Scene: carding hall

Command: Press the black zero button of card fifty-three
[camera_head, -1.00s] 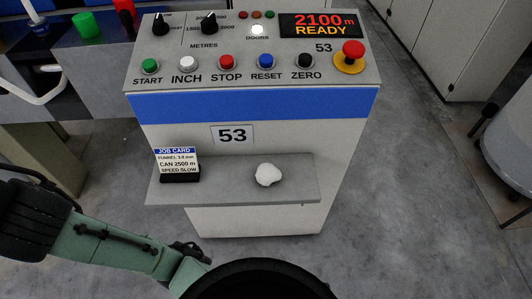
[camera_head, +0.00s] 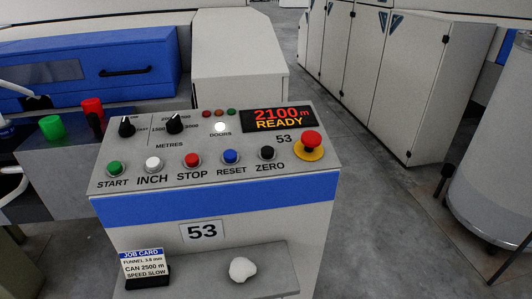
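The console of card fifty-three (camera_head: 215,206) stands in the middle of the view, with a "53" plate on its front. The black ZERO button (camera_head: 267,153) is at the right end of the button row, above its label. To its left are the blue RESET (camera_head: 231,156), red STOP (camera_head: 192,160), white INCH (camera_head: 153,163) and green START (camera_head: 114,167) buttons. The display (camera_head: 279,119) reads "2100 m READY". My gripper is not in view.
A red emergency mushroom button (camera_head: 311,142) sits close right of ZERO. Two black knobs (camera_head: 174,123) are behind the row. A shelf below holds a job card (camera_head: 143,264) and white fluff (camera_head: 242,268). Grey cabinets (camera_head: 393,85) and a large can (camera_head: 508,150) stand right. Floor between is clear.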

